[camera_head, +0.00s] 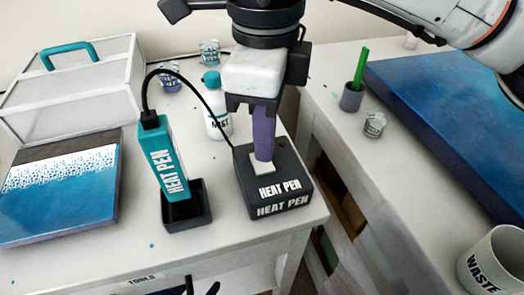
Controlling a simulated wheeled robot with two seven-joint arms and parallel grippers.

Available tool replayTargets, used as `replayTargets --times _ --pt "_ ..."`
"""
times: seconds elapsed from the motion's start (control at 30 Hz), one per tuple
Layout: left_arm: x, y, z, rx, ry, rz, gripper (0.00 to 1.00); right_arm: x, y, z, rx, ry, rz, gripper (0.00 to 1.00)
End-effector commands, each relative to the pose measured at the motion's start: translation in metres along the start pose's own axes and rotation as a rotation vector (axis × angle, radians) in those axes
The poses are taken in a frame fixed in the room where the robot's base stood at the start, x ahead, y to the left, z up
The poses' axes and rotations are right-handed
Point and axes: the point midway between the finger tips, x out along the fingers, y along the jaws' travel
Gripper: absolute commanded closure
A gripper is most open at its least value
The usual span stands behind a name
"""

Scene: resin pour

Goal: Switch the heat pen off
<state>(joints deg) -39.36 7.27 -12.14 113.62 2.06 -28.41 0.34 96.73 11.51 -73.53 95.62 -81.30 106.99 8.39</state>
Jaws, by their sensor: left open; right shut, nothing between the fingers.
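The heat pen (161,160), teal with white lettering, stands upright and slightly tilted in a black holder (188,215) on the left table. A black cord arches from its top toward the dark control box (275,198), which is also marked HEAT PEN. A white square (257,168) shows on top of the box. My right gripper (263,158) is above the box, pointing down, its purple fingers shut with nothing between them. The fingertips are at the white square; I cannot tell if they press it. They hide part of it. My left gripper is not in view.
A mist bottle (217,118) and cups (210,52) stand behind. A blue-and-white panel (62,195) and clear case (75,85) are left. Across a gap, the right table holds a blue panel (450,115), green-stick pot (351,97), small glass (375,125) and waste cup (492,262).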

Motion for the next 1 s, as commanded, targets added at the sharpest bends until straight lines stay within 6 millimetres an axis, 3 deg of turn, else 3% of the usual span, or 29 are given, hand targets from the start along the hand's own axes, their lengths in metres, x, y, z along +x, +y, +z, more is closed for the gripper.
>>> replayTargets --times 0.5,1.0 --pt "-0.02 0.002 -0.021 0.001 0.001 0.0 0.52 -0.044 0.0 0.0 0.0 -0.001 0.0 1.0" --pt "-0.019 0.002 -0.021 0.001 0.001 0.0 0.52 -0.045 0.0 0.0 -0.001 -0.001 0.0 1.0"
